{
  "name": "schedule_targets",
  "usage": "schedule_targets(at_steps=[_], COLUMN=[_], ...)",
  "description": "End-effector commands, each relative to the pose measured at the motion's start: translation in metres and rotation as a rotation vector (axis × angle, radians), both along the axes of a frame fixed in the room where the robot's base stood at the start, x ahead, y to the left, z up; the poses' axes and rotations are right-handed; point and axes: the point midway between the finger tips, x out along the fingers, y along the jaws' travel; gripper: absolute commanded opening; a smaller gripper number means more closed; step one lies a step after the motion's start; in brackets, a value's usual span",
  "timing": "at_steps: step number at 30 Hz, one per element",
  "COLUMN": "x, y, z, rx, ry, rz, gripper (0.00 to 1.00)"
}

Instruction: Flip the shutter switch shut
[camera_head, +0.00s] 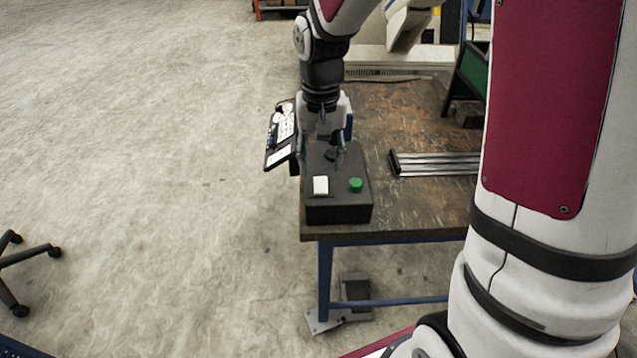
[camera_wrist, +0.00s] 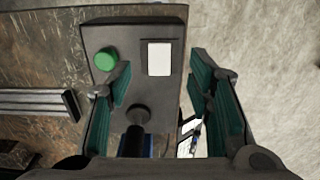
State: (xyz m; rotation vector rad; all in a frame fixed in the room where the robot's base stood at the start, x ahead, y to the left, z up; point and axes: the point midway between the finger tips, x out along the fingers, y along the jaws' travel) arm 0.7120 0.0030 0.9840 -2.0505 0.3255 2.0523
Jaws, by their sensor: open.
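A dark control box (camera_head: 340,212) stands at the table's near left corner. It bears a white flat switch (camera_head: 320,185), a green round button (camera_head: 355,185) and a black knob (camera_head: 330,156). No label shows which is the shutter switch; the white one looks most like a switch. My gripper (camera_head: 321,150) is over the box's far part, fingers apart, with the black knob between them. In the wrist view the white switch (camera_wrist: 159,59) lies ahead of the open teal-padded fingers (camera_wrist: 162,82), apart from them. The switch's tilt is too small to tell.
The worn table (camera_head: 390,120) carries metal rails (camera_head: 435,164) to the box's right. A dark panel with white parts (camera_head: 281,135) is at the table's left edge beside my gripper. A green-sided stand (camera_head: 472,70) is at the back right. Open floor lies left.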

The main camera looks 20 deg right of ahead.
Motion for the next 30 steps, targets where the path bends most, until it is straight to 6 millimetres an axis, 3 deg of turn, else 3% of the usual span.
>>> schedule_targets(at_steps=[6,12,25,30], x=[-0.001,0.0,0.0,0.0], y=[0.0,0.0,0.0,0.0], z=[-0.043,-0.068,-0.077,-0.077], rx=[0.0,0.0,0.0,0.0], ry=[0.004,0.001,-0.001,-0.001], rz=[0.0,0.001,0.001,0.001], gripper=[0.47,0.47,0.47,0.1])
